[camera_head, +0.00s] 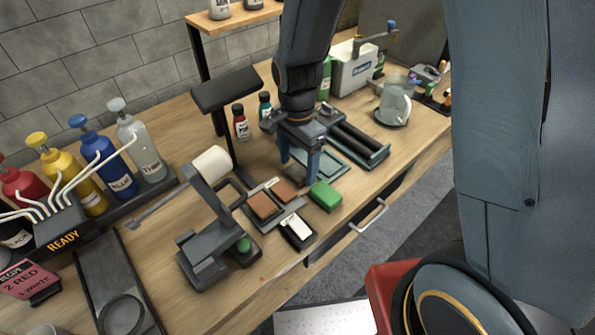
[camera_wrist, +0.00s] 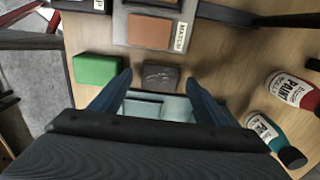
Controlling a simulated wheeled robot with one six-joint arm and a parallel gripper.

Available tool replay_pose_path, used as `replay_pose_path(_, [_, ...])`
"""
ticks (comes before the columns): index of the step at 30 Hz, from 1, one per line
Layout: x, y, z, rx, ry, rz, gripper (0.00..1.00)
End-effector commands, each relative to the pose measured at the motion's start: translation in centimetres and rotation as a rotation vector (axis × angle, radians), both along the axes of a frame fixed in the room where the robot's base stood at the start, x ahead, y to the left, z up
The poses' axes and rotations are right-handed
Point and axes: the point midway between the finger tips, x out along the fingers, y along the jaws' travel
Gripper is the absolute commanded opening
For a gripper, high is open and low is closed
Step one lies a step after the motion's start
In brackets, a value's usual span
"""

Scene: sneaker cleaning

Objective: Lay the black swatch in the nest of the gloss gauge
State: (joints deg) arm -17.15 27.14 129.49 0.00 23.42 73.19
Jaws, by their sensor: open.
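My gripper (camera_head: 299,166) points down over the bench, its two fingers apart and nothing held. In the wrist view my gripper (camera_wrist: 159,84) has a dark grey, rough-looking block (camera_wrist: 159,77) between and just beyond its fingertips. That block (camera_head: 295,173) also shows in the head view, partly behind the fingers. I cannot tell whether the fingers touch it. No flat black swatch can be made out for certain. A small black device with a white face (camera_head: 298,229) lies nearer the front edge. I cannot tell which device is the gloss gauge.
A green block (camera_head: 326,195) sits beside the gripper, near the front edge. Brown swatches (camera_head: 262,205) lie on a grey tray. A dark lever stand (camera_head: 205,262) is at front left. Teal trays (camera_head: 335,160) and paint bottles (camera_head: 240,122) stand behind the gripper.

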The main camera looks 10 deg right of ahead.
Motion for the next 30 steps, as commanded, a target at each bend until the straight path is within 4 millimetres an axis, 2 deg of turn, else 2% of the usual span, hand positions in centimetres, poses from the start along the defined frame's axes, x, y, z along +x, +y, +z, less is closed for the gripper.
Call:
replay_pose_path(4, [-0.06,0.07,-0.91,-0.001,0.001,0.001,0.69])
replay_pose_path(11, [-0.01,0.08,-1.01,0.001,-0.001,0.001,0.69])
replay_pose_path(14, [0.0,0.07,-1.0,0.001,-0.001,0.001,0.55])
replay_pose_path(19, [0.0,0.07,-0.99,0.001,-0.001,0.002,0.27])
replay_pose_path(30, [0.04,0.09,-0.69,0.0,-0.002,0.001,0.25])
